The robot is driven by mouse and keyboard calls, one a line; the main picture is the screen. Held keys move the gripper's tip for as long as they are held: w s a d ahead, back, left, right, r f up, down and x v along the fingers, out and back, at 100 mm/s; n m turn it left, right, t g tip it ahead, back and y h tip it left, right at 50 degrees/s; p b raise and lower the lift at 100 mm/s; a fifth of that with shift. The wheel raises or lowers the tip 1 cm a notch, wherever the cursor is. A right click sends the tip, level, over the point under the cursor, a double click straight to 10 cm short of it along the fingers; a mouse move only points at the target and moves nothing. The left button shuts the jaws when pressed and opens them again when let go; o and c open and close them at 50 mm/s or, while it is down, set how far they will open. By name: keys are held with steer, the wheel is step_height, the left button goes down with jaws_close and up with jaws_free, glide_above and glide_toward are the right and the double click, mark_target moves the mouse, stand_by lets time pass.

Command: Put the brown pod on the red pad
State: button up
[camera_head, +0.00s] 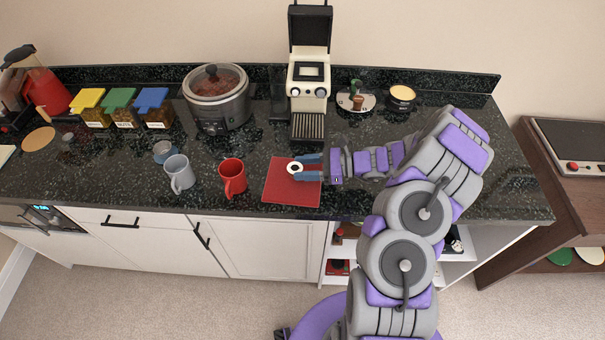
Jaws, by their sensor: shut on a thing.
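My gripper (306,167) is above or at the right part of the red pad (281,190), on the dark counter. It is shut on a small round thing (291,166) with a white rim and a dark centre. I cannot tell if this is the brown pod, or if it touches the pad. A small brown thing (358,103), pod-like, stands on a pale round holder (345,101) at the back, with a green one (356,86) behind it. The front and left of the pad are bare.
A red mug (232,177) stands just left of the pad, with a grey-blue mug (180,173) farther left. A coffee machine (309,75) stands behind the pad, and a slow cooker (217,99) is at the back left. The counter's front edge (270,216) is close below the pad.

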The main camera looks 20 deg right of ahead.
steer(key=shift+w, duration=0.35)
step_height(320, 180, down, 4)
steer(key=shift+a+r+b, duration=0.1)
steer(key=shift+r+b, duration=0.15)
steer(key=shift+b, duration=0.4)
steer(key=shift+a+f, duration=0.1)
steer(key=o, duration=1)
steer(key=shift+d, duration=0.2)
